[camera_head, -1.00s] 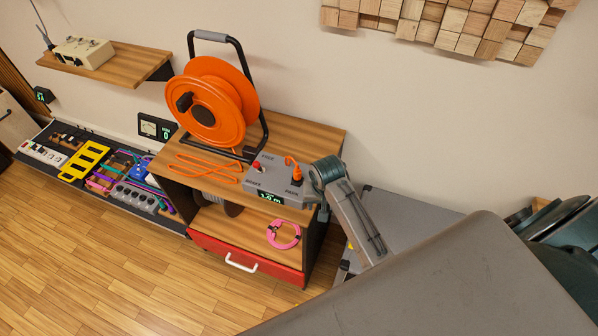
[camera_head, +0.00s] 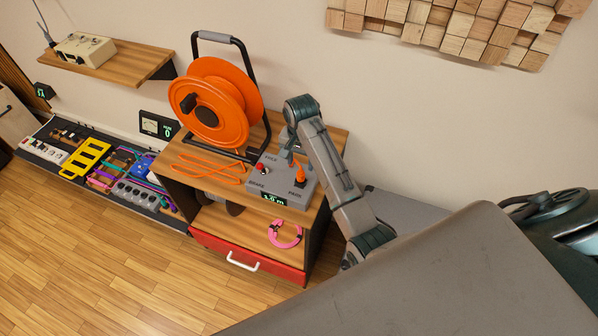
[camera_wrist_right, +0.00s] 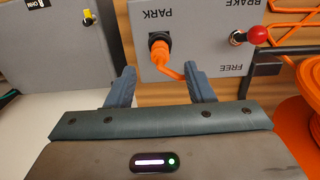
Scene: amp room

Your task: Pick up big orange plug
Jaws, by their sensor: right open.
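The big orange plug (camera_head: 300,177) stands in the PARK socket of a grey control box (camera_head: 276,187) on the wooden cabinet. In the right wrist view the plug (camera_wrist_right: 158,43) lies beyond the fingertips, roughly centred between them, with its orange cable curving toward the gripper. My right gripper (camera_head: 289,153) is over the far side of the box, close to the plug. In the right wrist view its two fingers (camera_wrist_right: 161,76) are apart, with no plug gripped. My left gripper is out of view.
A red-knobbed lever (camera_wrist_right: 257,35) sits on the same box between BRAKE and FREE. A large orange cable reel (camera_head: 215,105) stands behind it on the cabinet (camera_head: 180,180). A pink cable loop (camera_head: 285,235) lies on the shelf below. The floor at left is clear.

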